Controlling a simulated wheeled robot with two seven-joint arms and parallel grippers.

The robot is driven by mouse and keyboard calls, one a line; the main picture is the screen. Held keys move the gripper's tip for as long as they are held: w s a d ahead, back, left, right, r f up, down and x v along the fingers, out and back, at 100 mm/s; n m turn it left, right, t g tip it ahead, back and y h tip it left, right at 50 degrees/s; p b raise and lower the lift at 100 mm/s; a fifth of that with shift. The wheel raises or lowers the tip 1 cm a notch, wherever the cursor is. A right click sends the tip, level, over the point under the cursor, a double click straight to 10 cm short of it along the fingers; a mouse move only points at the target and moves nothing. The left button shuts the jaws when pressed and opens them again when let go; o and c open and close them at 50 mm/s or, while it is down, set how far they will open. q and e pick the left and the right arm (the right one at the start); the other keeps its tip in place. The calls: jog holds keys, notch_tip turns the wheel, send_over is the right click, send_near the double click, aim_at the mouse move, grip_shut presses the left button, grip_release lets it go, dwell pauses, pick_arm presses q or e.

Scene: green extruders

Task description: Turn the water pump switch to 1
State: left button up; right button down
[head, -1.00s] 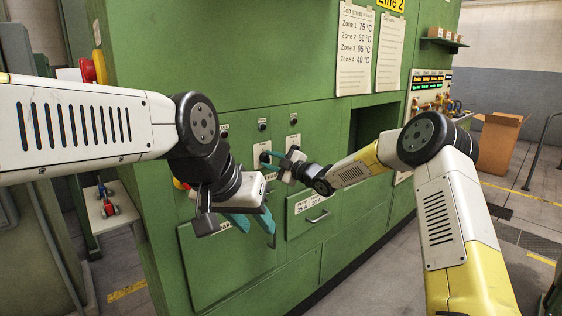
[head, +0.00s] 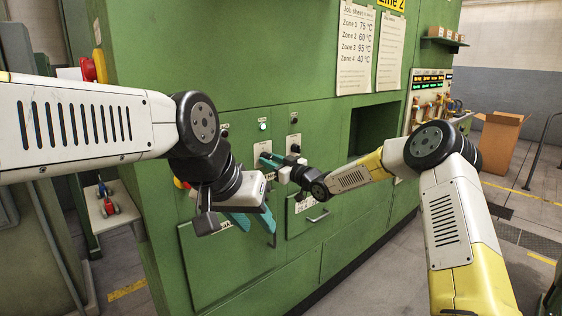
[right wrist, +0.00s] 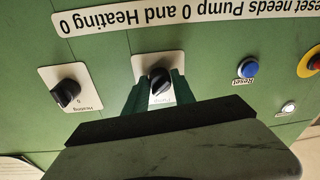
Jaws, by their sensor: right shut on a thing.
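The pump switch (right wrist: 159,80) is a black rotary knob on a white plate labelled Pump, upside down in the right wrist view. My right gripper (right wrist: 158,92) has its two green fingers on either side of the knob and is shut on it. In the head view this gripper (head: 266,159) is against the green cabinet front, and its fingers hide the knob. The exact mark the knob points to cannot be read. A lamp (head: 263,126) above it is lit pale. My left gripper (head: 256,226) is open and empty, lower and in front of the cabinet.
The Heating switch (right wrist: 66,92) is beside the pump switch. A blue Reset button (right wrist: 247,68), a red button (right wrist: 312,62) and a small white lamp (right wrist: 288,108) are on the same panel. A drawer handle (head: 319,217) juts out below my right gripper.

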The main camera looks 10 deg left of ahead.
jog(key=shift+m, duration=1.3)
jog(key=shift+t, duration=0.3)
jog(key=c, duration=1.1)
grip_release()
jog(key=shift+o, duration=0.2)
jog(key=shift+d, duration=0.1)
jog(key=v, duration=0.7)
jog(key=shift+s+d, duration=0.25)
